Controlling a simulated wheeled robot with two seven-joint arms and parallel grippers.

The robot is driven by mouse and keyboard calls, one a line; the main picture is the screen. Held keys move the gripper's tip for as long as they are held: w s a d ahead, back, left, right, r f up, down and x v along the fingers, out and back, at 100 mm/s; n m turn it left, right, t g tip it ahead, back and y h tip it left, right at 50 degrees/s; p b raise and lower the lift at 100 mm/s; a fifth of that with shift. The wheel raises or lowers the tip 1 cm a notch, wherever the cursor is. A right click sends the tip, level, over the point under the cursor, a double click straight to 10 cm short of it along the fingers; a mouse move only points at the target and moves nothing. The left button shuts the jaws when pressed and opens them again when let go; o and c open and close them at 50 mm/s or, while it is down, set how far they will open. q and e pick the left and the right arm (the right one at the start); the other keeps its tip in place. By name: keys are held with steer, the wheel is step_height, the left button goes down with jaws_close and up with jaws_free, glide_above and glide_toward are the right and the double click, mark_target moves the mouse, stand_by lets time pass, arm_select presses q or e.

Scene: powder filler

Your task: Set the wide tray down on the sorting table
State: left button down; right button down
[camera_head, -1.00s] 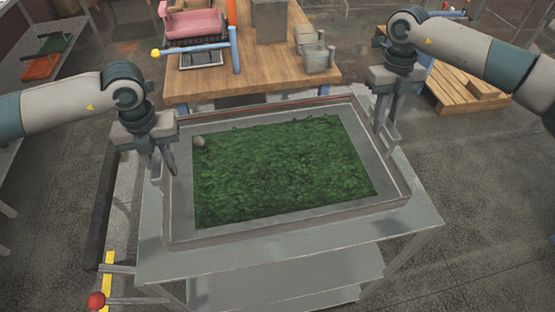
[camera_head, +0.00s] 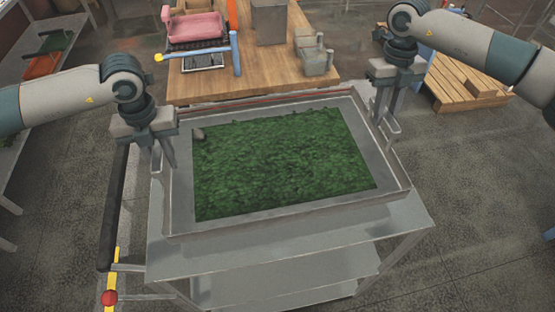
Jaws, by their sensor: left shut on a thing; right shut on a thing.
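The wide tray (camera_head: 300,216) is a shallow grey tray with a bed of green leafy material and a small grey lump near its far left corner. My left gripper (camera_head: 168,163) is shut on the tray's left side. My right gripper (camera_head: 388,128) is shut on its right side, at a handle. The tray looks level above a grey metal table (camera_head: 400,222) with a lower shelf. I cannot tell whether its underside touches the top. No label shows which table is the sorting table.
A wooden table (camera_head: 270,72) behind the tray carries a pink item (camera_head: 195,27), a grey box (camera_head: 268,20) and a grey metal part (camera_head: 314,55). A wooden pallet (camera_head: 455,85) lies at the right. A red knob (camera_head: 109,298) on a bar sticks out at the front left.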

steer(key=shift+d+r+p, duration=0.15)
steer(key=shift+r+p, duration=0.6)
steer(key=shift+r, duration=0.4)
steer(key=shift+w, duration=0.1)
